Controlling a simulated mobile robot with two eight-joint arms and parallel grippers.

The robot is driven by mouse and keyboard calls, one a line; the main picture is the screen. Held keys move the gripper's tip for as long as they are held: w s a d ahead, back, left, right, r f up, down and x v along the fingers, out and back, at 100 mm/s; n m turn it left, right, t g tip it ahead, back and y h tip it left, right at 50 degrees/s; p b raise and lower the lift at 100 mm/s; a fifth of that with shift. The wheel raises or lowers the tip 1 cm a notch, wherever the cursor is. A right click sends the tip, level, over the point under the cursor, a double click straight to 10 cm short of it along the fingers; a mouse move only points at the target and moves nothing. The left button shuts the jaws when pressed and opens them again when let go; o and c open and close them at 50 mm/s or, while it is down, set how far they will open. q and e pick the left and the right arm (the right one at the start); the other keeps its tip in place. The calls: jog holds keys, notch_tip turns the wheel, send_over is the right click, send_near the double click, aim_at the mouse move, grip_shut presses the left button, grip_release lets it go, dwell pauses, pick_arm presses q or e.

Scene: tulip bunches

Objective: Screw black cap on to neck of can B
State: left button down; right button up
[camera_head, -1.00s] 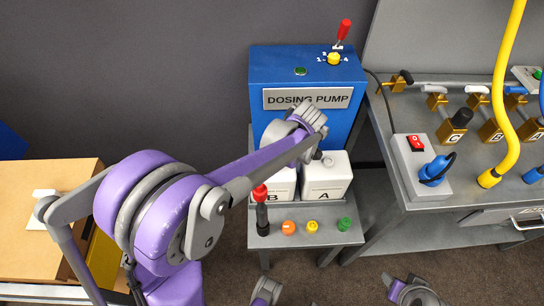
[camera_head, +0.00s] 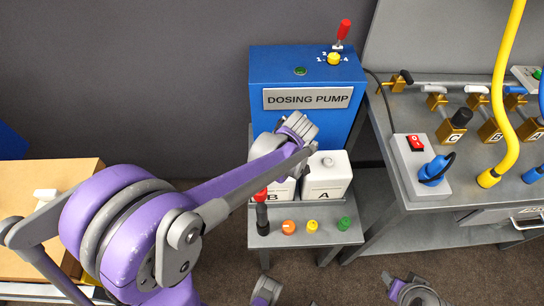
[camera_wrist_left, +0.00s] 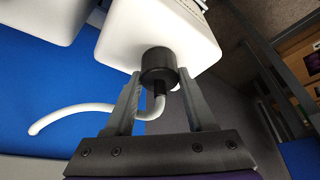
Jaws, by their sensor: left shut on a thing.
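Can B (camera_head: 284,190) is a white can on the low grey stand, left of can A (camera_head: 325,178). My left arm hides its top and neck in the head view. In the left wrist view, the black cap (camera_wrist_left: 158,62) sits against the neck end of a white can (camera_wrist_left: 160,28), and a white tube (camera_wrist_left: 75,117) comes out of the cap. My left gripper (camera_wrist_left: 160,78) is shut on the black cap, with one finger on each side. The cap hides the neck, so I cannot tell how tightly it is seated.
The blue dosing pump (camera_head: 350,118) stands behind the cans. A red-topped black part (camera_head: 262,210) and orange, yellow and green caps (camera_head: 288,227) stand in front. A grey bench (camera_head: 400,155) with valves is at right, a cardboard box (camera_head: 60,180) at left.

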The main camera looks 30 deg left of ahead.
pick_arm(q)
jog(key=m+t, duration=0.1)
jog(key=m, duration=0.2)
jog(key=shift+m+h, duration=0.4)
jog(key=shift+m+t, duration=0.4)
jog(key=shift+m, duration=0.1)
jog(key=shift+m+t+h, duration=0.3)
jog(key=shift+m+h, duration=0.2)
jog(key=shift+m, duration=0.7)
jog(key=shift+c, duration=0.8)
grip_release()
